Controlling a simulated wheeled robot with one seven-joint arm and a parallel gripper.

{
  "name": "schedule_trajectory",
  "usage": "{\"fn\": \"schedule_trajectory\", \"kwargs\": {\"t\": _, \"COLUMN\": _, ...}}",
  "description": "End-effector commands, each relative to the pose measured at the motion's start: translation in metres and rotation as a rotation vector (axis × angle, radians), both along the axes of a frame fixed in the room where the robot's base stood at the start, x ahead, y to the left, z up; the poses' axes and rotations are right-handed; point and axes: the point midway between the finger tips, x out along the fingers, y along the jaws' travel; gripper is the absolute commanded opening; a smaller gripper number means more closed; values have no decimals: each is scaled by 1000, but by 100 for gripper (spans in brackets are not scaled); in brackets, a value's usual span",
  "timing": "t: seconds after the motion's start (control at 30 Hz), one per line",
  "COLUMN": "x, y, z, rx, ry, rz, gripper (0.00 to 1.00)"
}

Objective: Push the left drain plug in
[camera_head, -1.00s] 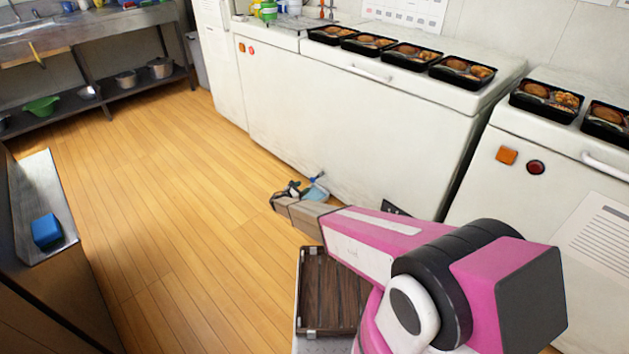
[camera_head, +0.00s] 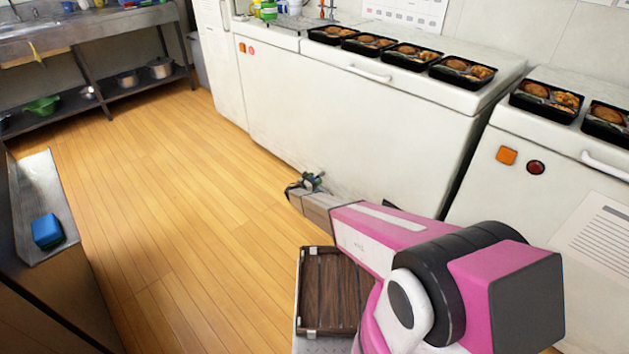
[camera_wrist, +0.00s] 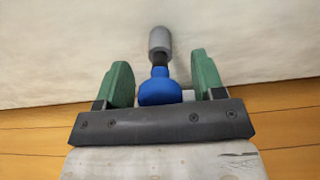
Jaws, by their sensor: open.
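In the wrist view, a blue drain plug (camera_wrist: 158,90) sits between the two green fingers of my gripper (camera_wrist: 160,82). A grey cylinder (camera_wrist: 160,42) lies in line with it, joined by a short dark part, against the white freezer front. The fingers stand open on both sides of the blue plug, with a visible gap at each side. In the head view, my gripper (camera_head: 312,181) is low in front of the long white freezer (camera_head: 330,125). The plug cannot be made out there, and no second plug can be identified.
Black bento trays (camera_head: 411,55) stand in a row on the freezer top. A second white freezer (camera_head: 560,165) is at the right. The wooden floor (camera_head: 180,190) is clear to the left. A counter with a blue sponge (camera_head: 47,230) is at the far left.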

Motion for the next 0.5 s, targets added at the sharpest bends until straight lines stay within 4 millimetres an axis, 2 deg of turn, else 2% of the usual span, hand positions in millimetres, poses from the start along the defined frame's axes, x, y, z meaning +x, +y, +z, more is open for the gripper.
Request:
{"fn": "schedule_trajectory", "kwargs": {"t": 0.2, "x": 0, "y": 0, "z": 0, "rx": 0, "ry": 0, "rz": 0, "gripper": 62}}
{"fn": "schedule_trajectory", "kwargs": {"t": 0.23, "x": 0, "y": 0, "z": 0, "rx": 0, "ry": 0, "rz": 0, "gripper": 59}}
{"fn": "schedule_trajectory", "kwargs": {"t": 0.4, "x": 0, "y": 0, "z": 0, "rx": 0, "ry": 0, "rz": 0, "gripper": 4}}
{"fn": "schedule_trajectory", "kwargs": {"t": 0.43, "x": 0, "y": 0, "z": 0, "rx": 0, "ry": 0, "rz": 0, "gripper": 0}}
{"fn": "schedule_trajectory", "kwargs": {"t": 0.5, "x": 0, "y": 0, "z": 0, "rx": 0, "ry": 0, "rz": 0, "gripper": 0}}
